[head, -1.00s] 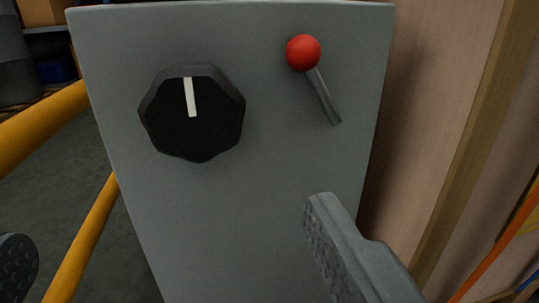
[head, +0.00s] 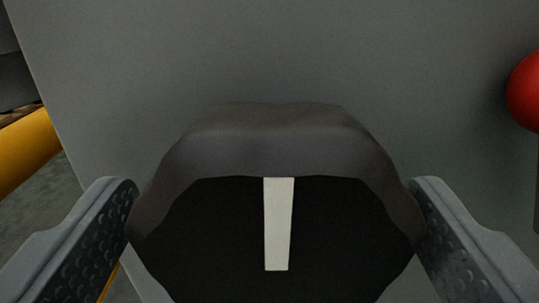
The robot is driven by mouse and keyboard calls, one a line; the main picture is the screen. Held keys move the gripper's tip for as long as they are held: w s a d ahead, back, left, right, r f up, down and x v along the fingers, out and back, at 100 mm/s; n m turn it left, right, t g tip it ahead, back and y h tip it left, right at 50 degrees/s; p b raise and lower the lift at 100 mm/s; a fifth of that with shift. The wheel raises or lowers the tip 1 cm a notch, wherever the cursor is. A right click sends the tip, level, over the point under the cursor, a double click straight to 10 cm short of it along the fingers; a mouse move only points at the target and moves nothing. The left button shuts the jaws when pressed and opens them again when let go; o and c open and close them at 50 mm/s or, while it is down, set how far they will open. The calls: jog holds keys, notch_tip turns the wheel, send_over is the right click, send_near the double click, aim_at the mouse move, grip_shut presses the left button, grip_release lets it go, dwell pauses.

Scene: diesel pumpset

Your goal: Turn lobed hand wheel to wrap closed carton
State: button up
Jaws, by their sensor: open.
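The black lobed hand wheel (head: 336,230) fills the lower middle of the head view, on the face of a grey panel (head: 300,50). Its white pointer mark (head: 278,225) runs close to upright in the picture. My gripper (head: 273,210) is open, with one ridged finger on each side of the wheel. The fingertips are close to its left and right rims; I cannot tell whether they touch. The wheel's lower edge is cut off by the frame. No carton shows.
A red ball-ended lever (head: 526,92) stands on the panel at the right edge, partly cut off, to the right of my right finger. A yellow rail (head: 25,145) runs past the panel's left edge. The panel above the wheel is bare.

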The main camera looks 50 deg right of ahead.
jog(key=shift+w+d, duration=0.2)
jog(key=shift+d, duration=0.05)
